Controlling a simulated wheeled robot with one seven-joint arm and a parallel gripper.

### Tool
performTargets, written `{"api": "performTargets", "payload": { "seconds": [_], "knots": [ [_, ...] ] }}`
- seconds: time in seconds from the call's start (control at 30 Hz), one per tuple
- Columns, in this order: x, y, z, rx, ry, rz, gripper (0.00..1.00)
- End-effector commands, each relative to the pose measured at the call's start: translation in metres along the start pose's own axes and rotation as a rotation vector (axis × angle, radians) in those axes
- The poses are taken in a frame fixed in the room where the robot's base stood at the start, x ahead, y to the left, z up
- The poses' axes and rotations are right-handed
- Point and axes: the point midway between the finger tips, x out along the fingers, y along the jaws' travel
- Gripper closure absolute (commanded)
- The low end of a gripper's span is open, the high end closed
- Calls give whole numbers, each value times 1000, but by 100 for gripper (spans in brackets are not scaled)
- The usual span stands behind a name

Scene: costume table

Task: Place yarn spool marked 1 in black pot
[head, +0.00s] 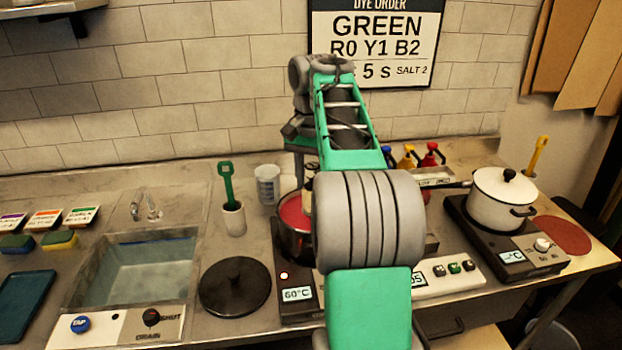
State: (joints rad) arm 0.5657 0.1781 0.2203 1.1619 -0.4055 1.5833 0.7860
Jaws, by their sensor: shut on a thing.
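My gripper (306,182) points down over the pot on the left hotplate, mostly hidden behind my own arm. It is shut on a pale yarn spool (307,203), of which only a small part shows at the pot's opening. Its number mark cannot be read, and I cannot tell whether it touches the pot or the liquid. The dark metal pot (288,241) is open and holds red liquid. Its right side is hidden by my arm.
A black lid (235,286) lies left of the hotplate (297,304), which reads 60°C. A white lidded pot (502,199) stands on the right hotplate. A sink (143,270), green-handled tool (227,185) and clear beaker (267,184) are to the left. Colored bottles (409,157) stand behind.

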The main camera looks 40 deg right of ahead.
Motion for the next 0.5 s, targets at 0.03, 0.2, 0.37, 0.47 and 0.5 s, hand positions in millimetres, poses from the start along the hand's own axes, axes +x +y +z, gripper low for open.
{"api": "performTargets", "payload": {
  "seconds": [0.03,0.2,0.37,0.47,0.5],
  "knots": [
    [12,0,0,0,1,-1,100],
    [31,-1,0,-1,1,-1,100],
    [49,-1,0,-2,2,-1,100],
    [61,-1,0,-2,2,-1,100],
    [65,-2,0,-2,2,-1,100]
  ]
}}
